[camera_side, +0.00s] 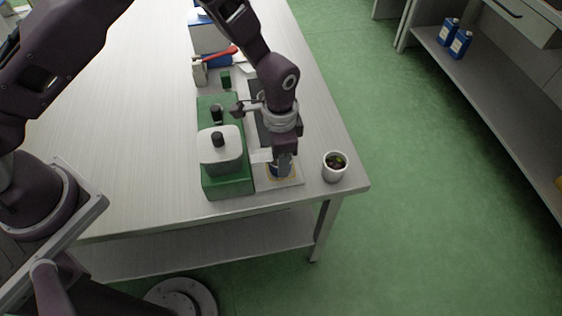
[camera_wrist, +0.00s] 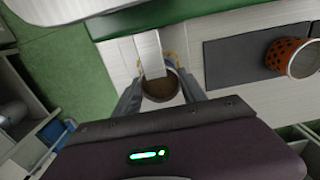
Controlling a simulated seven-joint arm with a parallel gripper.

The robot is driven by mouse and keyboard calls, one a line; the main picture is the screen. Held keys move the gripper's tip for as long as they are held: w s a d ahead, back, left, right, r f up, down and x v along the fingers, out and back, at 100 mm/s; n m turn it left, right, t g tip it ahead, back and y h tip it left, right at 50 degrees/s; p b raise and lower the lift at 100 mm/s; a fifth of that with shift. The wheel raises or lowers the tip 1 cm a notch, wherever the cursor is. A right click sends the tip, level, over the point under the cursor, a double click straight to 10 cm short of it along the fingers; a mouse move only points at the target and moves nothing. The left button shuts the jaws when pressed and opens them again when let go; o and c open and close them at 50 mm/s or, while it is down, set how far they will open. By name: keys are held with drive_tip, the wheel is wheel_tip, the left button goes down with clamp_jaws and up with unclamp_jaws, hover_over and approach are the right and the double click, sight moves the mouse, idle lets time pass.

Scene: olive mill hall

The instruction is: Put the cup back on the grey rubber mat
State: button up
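A small cup with dark brown contents (camera_wrist: 160,88) stands below a pale spout-like bar (camera_wrist: 150,55) in the wrist view. My gripper (camera_wrist: 160,92) reaches down with one finger on each side of it. The fingers lie close along the cup, and I cannot tell whether they press on it. In the side view my gripper (camera_side: 282,168) is low over the pale board, hiding most of this cup. The dark grey mat (camera_wrist: 232,62) lies beside it. An orange cup with black dots (camera_wrist: 283,52) is at the mat's right part in the wrist view; my arm hides it in the side view.
A green machine with a white-topped container (camera_side: 228,182) stands close to the left of my gripper. A white pot with dark contents (camera_side: 334,170) stands near the table's right corner. A red-handled item (camera_side: 220,54) and boxes are farther back. The table's left half is clear.

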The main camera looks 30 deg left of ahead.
drive_tip(key=shift+r, duration=0.1)
drive_tip(key=c, duration=0.3)
drive_tip(key=shift+w, duration=0.1)
drive_tip(key=shift+w+d, duration=1.1)
drive_tip(key=shift+d, duration=0.1)
wheel_tip(320, 180, up, 6)
drive_tip(key=shift+r, duration=0.25)
